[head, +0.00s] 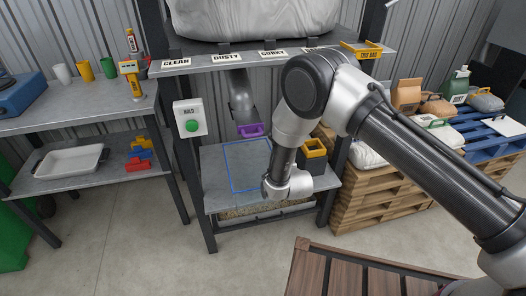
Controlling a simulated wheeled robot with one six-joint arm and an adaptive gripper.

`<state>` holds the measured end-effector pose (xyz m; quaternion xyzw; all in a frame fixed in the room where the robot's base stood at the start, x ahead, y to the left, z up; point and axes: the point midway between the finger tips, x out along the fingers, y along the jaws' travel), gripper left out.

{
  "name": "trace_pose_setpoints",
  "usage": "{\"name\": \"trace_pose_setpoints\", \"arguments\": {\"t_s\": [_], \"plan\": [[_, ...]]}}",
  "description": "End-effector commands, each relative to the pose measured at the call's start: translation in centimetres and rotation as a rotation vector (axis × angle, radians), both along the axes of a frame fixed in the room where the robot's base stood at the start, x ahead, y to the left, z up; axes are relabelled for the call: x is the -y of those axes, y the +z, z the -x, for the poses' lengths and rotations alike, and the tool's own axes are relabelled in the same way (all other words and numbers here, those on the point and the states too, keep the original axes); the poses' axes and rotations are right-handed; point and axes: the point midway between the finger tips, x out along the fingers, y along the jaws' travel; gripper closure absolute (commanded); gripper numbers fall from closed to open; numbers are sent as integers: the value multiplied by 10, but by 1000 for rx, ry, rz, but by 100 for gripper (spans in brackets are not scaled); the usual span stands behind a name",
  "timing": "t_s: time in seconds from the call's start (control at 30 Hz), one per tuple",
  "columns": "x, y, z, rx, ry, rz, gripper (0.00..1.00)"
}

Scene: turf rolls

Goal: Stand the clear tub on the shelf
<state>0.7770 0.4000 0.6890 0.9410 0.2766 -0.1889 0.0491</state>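I cannot make out a clear tub in the head view. A grey shelf (219,187) with a blue outlined rectangle stands under a metal spout, in the middle. Above it runs a narrow label ledge (225,63) with tags reading "CLEAN", "DUSTY" and "CORKY"; a further tag is partly hidden by my arm. My arm reaches in from the right, and its wrist is in front of the right part of the grey shelf. My gripper's fingers do not show, so I cannot see whether they hold anything.
A purple piece (250,130) sits at the spout's mouth. A yellow-topped dark box (314,149) stands right of the outline. A green-button box (190,119) hangs left. A white tray (68,161) lies on the left bench's lower shelf.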

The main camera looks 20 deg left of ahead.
Motion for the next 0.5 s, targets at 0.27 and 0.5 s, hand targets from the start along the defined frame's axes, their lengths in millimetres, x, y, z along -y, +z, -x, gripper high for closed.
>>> {"name": "trace_pose_setpoints", "arguments": {"t_s": [0.27,0.5], "plan": [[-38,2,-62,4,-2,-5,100],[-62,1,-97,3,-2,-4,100]]}}
